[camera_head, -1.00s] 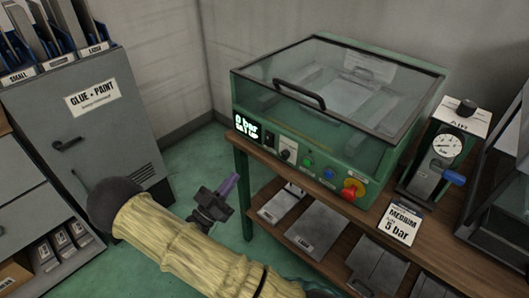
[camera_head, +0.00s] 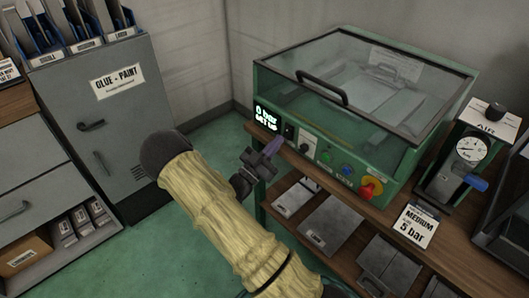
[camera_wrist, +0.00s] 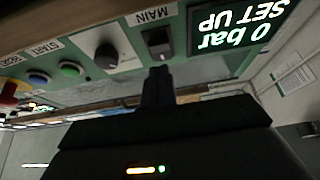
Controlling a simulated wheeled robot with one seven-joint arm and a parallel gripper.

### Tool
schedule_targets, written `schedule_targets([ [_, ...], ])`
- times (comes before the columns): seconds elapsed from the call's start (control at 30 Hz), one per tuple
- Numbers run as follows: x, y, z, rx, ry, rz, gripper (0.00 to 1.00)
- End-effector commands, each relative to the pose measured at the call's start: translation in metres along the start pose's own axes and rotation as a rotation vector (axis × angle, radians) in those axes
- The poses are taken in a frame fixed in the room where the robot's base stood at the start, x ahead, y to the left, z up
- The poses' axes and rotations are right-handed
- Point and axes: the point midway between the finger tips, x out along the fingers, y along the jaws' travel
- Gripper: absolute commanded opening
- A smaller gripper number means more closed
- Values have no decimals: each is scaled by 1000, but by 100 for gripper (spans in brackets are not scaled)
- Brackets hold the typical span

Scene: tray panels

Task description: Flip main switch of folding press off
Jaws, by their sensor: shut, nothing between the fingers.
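The folding press (camera_head: 350,95) is a green box with a clear lid on the wooden bench. Its main switch (camera_head: 288,132) is a small black rocker on the front panel. In the wrist view the switch (camera_wrist: 157,42) sits beside the label MAIN, upside down in that view. The lit display (camera_head: 266,117) next to it reads 0 bar, SET UP. My gripper (camera_head: 274,147) is shut and empty, just in front of the panel. In the wrist view its fingertips (camera_wrist: 160,72) are close to the switch; I cannot tell whether they touch.
A black knob (camera_head: 307,146), green and blue buttons and a red-and-yellow emergency stop (camera_head: 370,187) share the panel. The air regulator (camera_head: 466,150) stands to the right. A grey glue and paint cabinet (camera_head: 105,120) is at the left. Green floor lies open between cabinet and bench.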

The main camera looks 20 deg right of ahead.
Motion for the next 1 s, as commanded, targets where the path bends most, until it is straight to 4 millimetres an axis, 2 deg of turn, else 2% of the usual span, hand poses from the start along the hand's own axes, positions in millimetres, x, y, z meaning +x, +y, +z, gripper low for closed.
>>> schedule_targets([
  [0.2,12,0,12,1,0,0,0],
  [0.53,12,0,13,2,0,0,0],
  [0.67,14,0,22,1,0,2,0],
  [1.0,11,-1,17,2,0,1,0],
])
